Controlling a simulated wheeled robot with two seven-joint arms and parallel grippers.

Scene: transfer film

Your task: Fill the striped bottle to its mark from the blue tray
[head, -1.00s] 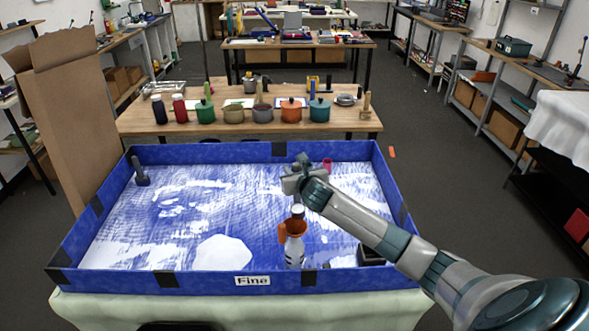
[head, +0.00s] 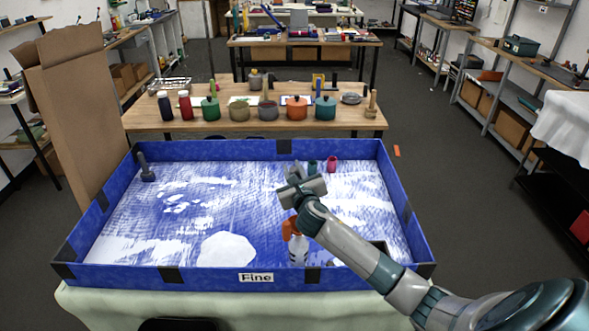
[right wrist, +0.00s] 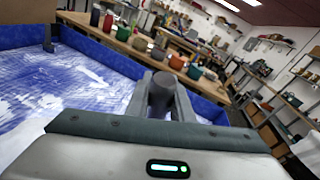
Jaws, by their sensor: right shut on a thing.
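The blue tray (head: 200,275), labelled "Fine", fills the middle of the head view; its floor is streaked blue and white. The striped bottle (head: 298,250) stands upright inside it near the front wall, with an orange piece (head: 291,228) at its top, partly hidden by my right arm. My right gripper (head: 298,180) is above and behind the bottle, apart from it. In the right wrist view the jaws (right wrist: 165,95) are shut on a dark grey rounded thing (right wrist: 163,88), mostly hidden. I cannot see the bottle's mark. My left gripper is not in view.
A dark upright object (head: 147,172) stands at the tray's back left. A teal cup (head: 312,167) and a pink cup (head: 332,163) are near the back wall. A pale patch (head: 227,249) lies at front. Several pots stand on a wooden table (head: 160,120) behind.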

